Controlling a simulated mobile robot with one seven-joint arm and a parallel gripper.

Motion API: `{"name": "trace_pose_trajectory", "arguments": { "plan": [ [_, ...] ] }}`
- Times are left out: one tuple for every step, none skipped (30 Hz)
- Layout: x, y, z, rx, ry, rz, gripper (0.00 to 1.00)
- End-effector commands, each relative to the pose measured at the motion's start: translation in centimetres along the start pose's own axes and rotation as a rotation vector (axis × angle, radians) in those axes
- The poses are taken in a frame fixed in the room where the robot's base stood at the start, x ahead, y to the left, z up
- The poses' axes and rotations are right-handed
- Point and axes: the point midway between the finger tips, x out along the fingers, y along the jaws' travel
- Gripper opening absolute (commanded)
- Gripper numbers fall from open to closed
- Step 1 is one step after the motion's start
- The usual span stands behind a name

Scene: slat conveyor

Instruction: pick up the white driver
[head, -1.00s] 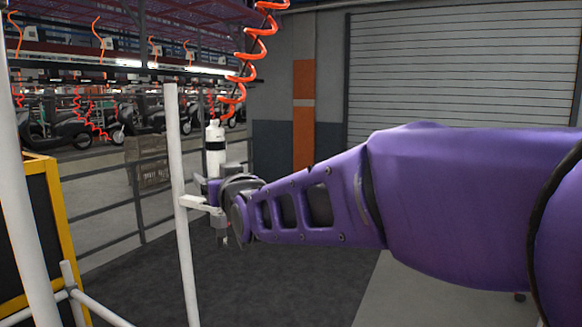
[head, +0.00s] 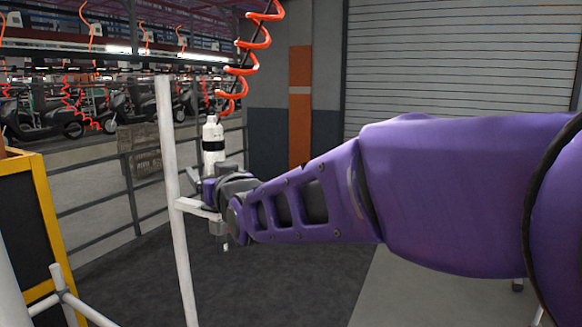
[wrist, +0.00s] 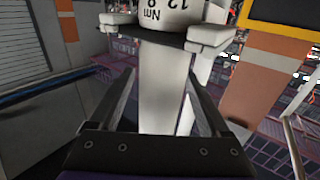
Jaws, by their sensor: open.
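The white driver (head: 213,140) stands upright with a black band, under the orange coiled cord. Its lower part is hidden behind my wrist. In the wrist view, the white driver (wrist: 168,15) shows printed figures and "Nm" at the top edge. A white body runs below it. My gripper (wrist: 163,75) is open, with one dark finger on each side of that white body. I cannot tell whether either finger touches it. In the head view, my gripper (head: 212,190) is at the driver, just below its visible white part.
A white post (head: 172,180) stands just left of the driver, with a short white bracket (head: 195,207) reaching towards it. The orange coiled cord (head: 250,50) hangs above. A yellow-framed black board (head: 45,230) is at left. Railings (head: 100,205) and scooters stand behind. Dark floor lies below.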

Motion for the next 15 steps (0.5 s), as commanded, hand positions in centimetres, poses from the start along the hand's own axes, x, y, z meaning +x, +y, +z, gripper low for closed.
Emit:
{"name": "trace_pose_trajectory", "arguments": {
  "plan": [
    [-0.10, -0.09, -0.18, -0.001, 0.003, -0.001, 0.80],
    [-0.10, -0.09, -0.17, -0.001, 0.003, -0.001, 0.80],
    [-0.09, -0.08, -0.17, -0.001, 0.003, -0.001, 0.73],
    [-0.09, -0.08, -0.17, -0.001, 0.003, -0.001, 0.68],
    [-0.09, -0.08, -0.17, -0.001, 0.003, -0.001, 0.62],
    [-0.09, -0.08, -0.17, -0.001, 0.003, -0.001, 0.55],
    [-0.09, -0.08, -0.16, -0.001, 0.003, -0.001, 0.50],
    [-0.09, -0.07, -0.16, -0.001, 0.003, -0.001, 0.44],
    [-0.09, -0.07, -0.16, -0.001, 0.003, -0.001, 0.37],
    [-0.09, -0.07, -0.16, -0.001, 0.003, -0.001, 0.32],
    [-0.09, -0.07, -0.16, -0.001, 0.002, -0.001, 0.26],
    [-0.08, -0.07, -0.16, -0.001, 0.002, -0.001, 0.19],
    [-0.08, -0.07, -0.16, -0.001, 0.002, -0.001, 0.14],
    [-0.08, -0.07, -0.16, -0.001, 0.002, -0.001, 0.08],
    [-0.08, -0.07, -0.16, -0.001, 0.002, -0.001, 0.01]
  ]
}}
